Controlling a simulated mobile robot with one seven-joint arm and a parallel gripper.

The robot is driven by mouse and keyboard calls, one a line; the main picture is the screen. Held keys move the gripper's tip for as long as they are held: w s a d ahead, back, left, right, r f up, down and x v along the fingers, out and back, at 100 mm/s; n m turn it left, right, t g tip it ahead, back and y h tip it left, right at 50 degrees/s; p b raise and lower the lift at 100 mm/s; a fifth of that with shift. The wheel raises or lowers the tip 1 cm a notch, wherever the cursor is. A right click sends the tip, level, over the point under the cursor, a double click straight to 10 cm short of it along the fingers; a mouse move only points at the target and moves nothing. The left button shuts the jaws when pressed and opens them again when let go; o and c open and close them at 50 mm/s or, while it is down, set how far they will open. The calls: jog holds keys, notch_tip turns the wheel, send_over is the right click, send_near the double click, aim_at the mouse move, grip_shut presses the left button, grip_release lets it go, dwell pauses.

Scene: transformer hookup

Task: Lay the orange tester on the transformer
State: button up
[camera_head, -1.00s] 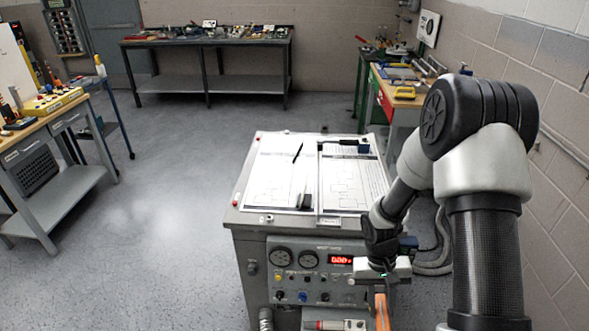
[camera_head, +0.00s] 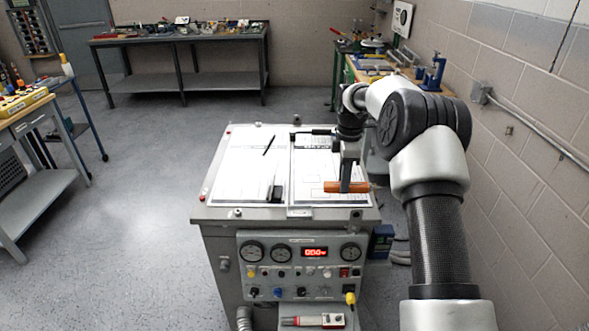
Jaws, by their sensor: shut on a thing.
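The transformer appears to be the grey cabinet (camera_head: 218,213) with white sheets on its top and dials on its front. The orange tester (camera_head: 333,187) lies level, crosswise, at the front right of the cabinet top. My gripper (camera_head: 346,185) points down from above and is shut on the tester near its middle. The tester overlaps the right-hand sheet in the picture. I cannot tell whether it touches the top or hangs just above it. The jaws hide a small part of it.
A black pen (camera_head: 270,145) and a dark block (camera_head: 275,193) lie on the left sheet. A black handled tool (camera_head: 312,132) lies at the top's back edge. A red-and-grey device (camera_head: 312,321) sits on the front shelf. A brick wall (camera_head: 530,140) runs along the right.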

notch_tip(320, 180, down, 10)
jog(key=shift+r, duration=0.15)
dwell(0.3)
jog(key=o, duration=1.1)
jog(key=shift+c, duration=0.2)
